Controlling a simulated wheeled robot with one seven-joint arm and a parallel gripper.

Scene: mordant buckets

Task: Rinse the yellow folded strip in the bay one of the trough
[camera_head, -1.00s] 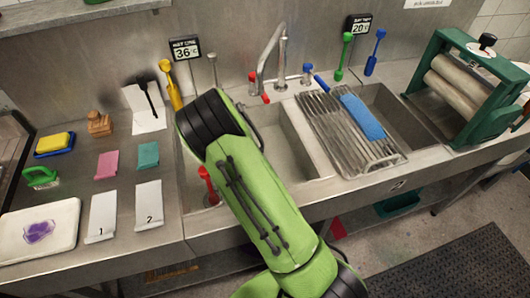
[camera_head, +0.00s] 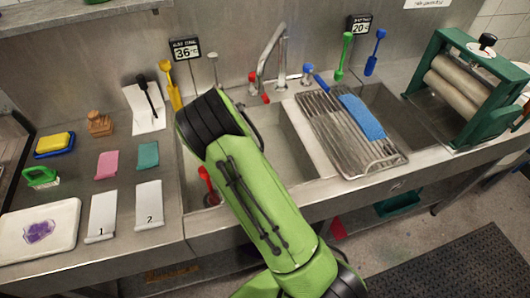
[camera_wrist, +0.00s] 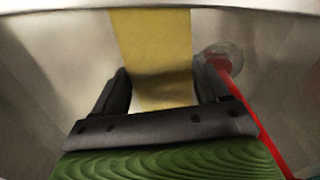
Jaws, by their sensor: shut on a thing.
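The yellow strip (camera_wrist: 152,42) shows in the wrist view, running from the top of the picture down between my fingers. My gripper (camera_wrist: 160,82) is shut on it. Pale grey walls of a trough bay (camera_wrist: 65,55) surround the strip and fingers. The lower end of the strip looks darker; whether it is wet or in water I cannot tell. In the head view my green arm reaches over the left part of the trough and hides the gripper and the strip.
A red-handled tool (camera_head: 208,183) stands in the left bay, close beside my fingers in the wrist view (camera_wrist: 240,95). A rack with a blue cloth (camera_head: 362,117) covers part of the trough to the right. A tap (camera_head: 270,55) rises behind.

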